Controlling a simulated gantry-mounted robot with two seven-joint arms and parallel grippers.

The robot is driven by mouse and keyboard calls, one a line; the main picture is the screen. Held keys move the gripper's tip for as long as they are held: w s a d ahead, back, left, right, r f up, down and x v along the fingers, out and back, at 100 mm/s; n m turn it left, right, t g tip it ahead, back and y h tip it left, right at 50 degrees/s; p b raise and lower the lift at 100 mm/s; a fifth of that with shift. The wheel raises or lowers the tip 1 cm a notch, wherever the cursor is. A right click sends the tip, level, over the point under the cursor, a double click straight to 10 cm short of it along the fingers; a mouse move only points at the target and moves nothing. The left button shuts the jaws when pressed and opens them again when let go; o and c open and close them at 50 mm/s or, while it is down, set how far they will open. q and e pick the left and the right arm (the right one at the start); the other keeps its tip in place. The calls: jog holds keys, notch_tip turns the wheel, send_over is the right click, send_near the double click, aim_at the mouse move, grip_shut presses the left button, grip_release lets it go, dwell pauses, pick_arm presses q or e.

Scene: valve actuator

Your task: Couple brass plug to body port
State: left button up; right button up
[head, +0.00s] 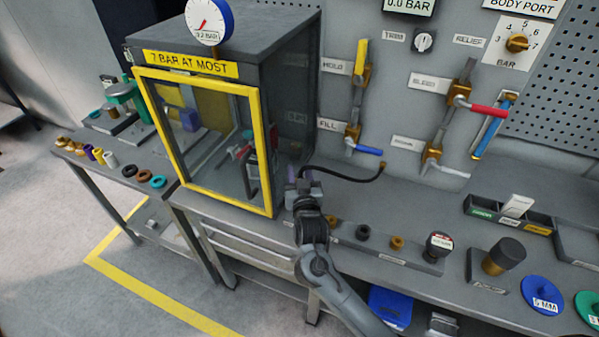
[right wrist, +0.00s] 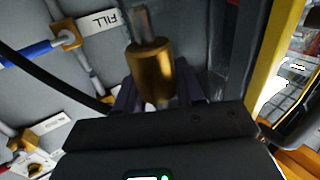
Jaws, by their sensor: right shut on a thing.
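My right gripper (head: 296,182) is beside the right side of the yellow-framed cabinet, in front of the panel. In the right wrist view its dark purple fingers (right wrist: 152,98) are shut on a brass plug (right wrist: 150,76), a brass cylinder with a narrower grey tip pointing away. A black hose (head: 350,177) runs from near the gripper to the right; it also shows in the right wrist view (right wrist: 50,72). Whether it joins the plug is hidden. A BODY PORT sign (head: 522,8) is at top right; I cannot make out the port itself. My left gripper is not in view.
The cabinet door frame (head: 215,197) stands close to my right arm. The FILL valve's blue handle (head: 368,150) sticks out to the right of the gripper. A rack of fittings (head: 410,257) lies on the bench. A side table (head: 125,172) stands left.

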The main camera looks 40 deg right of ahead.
notch_tip(320, 180, down, 6)
jog(key=b, duration=0.3)
jog(key=shift+r, duration=0.15)
dwell(0.7)
dwell(0.6)
jog(key=shift+p, duration=0.55)
dwell(0.8)
jog(key=shift+p, duration=0.3)
dwell(0.5)
jog(key=shift+f+b, duration=0.45)
jog(key=shift+f, duration=0.5)
